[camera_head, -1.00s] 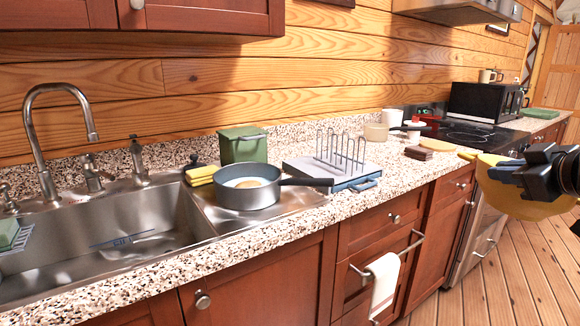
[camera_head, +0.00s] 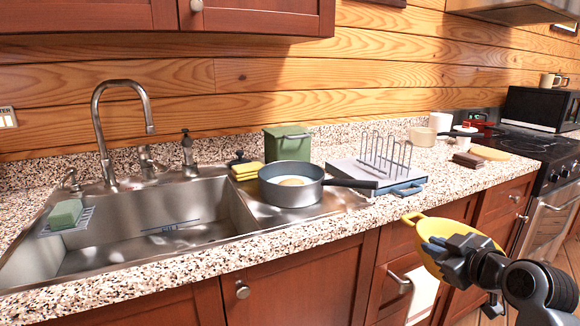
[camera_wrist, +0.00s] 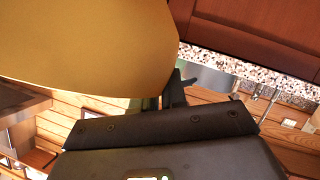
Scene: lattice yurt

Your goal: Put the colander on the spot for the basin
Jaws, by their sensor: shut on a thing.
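The yellow colander (camera_head: 455,227) is tilted and held in the air in front of the counter's lower cabinets, at the right of the head view. It also fills the upper left of the wrist view (camera_wrist: 90,45). My gripper (camera_head: 446,250) is shut on its rim side; the jaws (camera_wrist: 172,92) partly hide the contact. The steel sink (camera_head: 150,240) is at the left. On its floor is a thin blue marking with lettering (camera_head: 168,228), too small to read surely, which may be the basin's spot. The bare sink floor shows around it.
A pan (camera_head: 290,190) sits on the drainboard right of the sink, beside yellow sponges (camera_head: 247,171) and a green canister (camera_head: 287,145). A rack (camera_head: 385,155) stands farther right. The faucet (camera_head: 105,130) rises behind the sink; a soap holder (camera_head: 68,222) hangs at its left.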

